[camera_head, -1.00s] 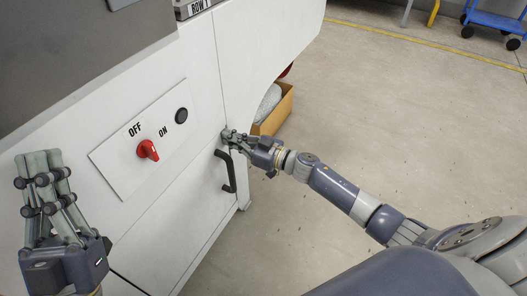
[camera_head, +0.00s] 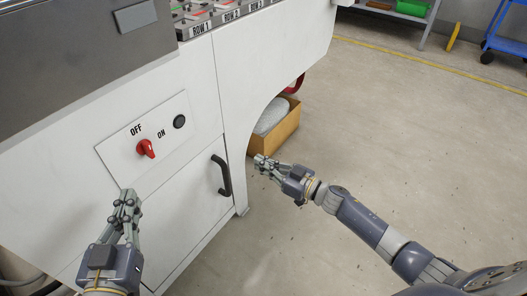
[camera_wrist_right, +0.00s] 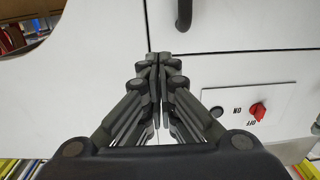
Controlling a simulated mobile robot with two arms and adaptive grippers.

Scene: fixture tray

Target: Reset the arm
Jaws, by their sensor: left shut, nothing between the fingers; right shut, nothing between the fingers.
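My left gripper (camera_head: 127,193) is shut and empty, in front of the white cabinet at the lower left of the head view. My right gripper (camera_head: 258,158) is shut and empty, to the right of the cabinet's black door handle (camera_head: 223,176) and apart from it. In the right wrist view its fingers (camera_wrist_right: 159,58) are together, with the cabinet front beyond. The red knob (camera_head: 146,149) sits on a white panel marked OFF and ON; it also shows in the right wrist view (camera_wrist_right: 258,110).
A cardboard box (camera_head: 284,128) with a grey item in it stands on the floor under the cabinet's cut-out. A tray labelled in rows (camera_head: 228,15) is on top of the cabinet. A blue cart (camera_head: 505,42) stands far right.

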